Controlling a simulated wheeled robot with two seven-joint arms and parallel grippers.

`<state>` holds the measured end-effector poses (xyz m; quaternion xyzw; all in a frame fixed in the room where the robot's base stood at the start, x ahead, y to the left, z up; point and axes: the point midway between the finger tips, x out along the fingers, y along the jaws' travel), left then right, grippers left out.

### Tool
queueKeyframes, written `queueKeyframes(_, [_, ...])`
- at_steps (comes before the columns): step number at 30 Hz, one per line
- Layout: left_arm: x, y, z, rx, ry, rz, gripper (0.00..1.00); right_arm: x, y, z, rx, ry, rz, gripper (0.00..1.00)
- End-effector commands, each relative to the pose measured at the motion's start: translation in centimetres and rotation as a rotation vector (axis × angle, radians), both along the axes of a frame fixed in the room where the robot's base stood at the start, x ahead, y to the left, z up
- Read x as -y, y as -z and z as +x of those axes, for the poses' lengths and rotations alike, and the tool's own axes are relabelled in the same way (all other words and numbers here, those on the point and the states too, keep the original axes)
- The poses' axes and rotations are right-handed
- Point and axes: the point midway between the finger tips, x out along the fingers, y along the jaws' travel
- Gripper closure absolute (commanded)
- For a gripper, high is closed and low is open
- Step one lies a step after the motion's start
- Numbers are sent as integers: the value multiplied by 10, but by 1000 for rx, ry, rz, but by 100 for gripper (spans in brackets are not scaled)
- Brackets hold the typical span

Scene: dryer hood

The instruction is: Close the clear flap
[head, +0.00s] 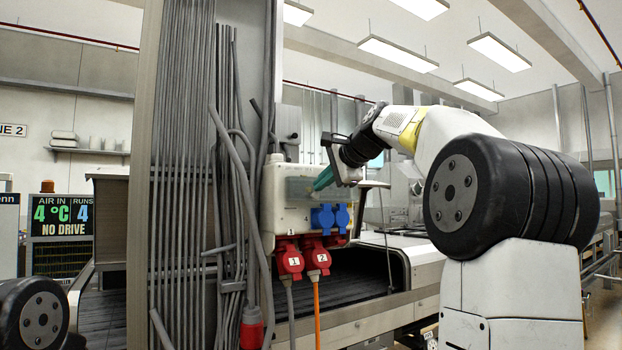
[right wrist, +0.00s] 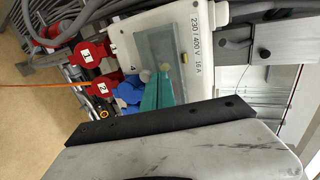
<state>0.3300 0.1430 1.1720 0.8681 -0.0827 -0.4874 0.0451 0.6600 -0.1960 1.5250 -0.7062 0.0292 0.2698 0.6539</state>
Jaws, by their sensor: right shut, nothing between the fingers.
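The clear flap (head: 299,187) is a grey-green see-through panel on the upper front of a white socket box (head: 270,212). It also shows in the right wrist view (right wrist: 176,46), on the box face beside the "230/400 V 16 A" print. I cannot tell whether it lies fully flat. My right gripper (head: 319,186) has teal fingers, shut and empty, with the tips at the flap's front. The right wrist view shows the fingertips (right wrist: 155,73) over the flap's lower part; I cannot tell whether they touch it. My left gripper is out of view.
Blue sockets (head: 330,218) and red plugs (head: 290,260) with hanging cables sit below the flap. A grey cable bundle (head: 185,150) runs up the panel to the left. A conveyor machine (head: 415,262) stands behind and to the right.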

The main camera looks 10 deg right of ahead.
Motion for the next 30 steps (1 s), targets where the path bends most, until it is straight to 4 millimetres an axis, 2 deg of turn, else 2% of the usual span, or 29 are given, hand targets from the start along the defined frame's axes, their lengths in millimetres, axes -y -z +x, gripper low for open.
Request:
queueKeyframes(14, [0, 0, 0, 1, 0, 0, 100, 0, 0, 2, 2, 2, 0, 100])
queueKeyframes(19, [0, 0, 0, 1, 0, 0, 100, -5, 9, 13, 0, 1, 0, 100])
queueKeyframes(30, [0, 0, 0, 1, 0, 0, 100, -5, 15, 15, -7, 0, 0, 100])
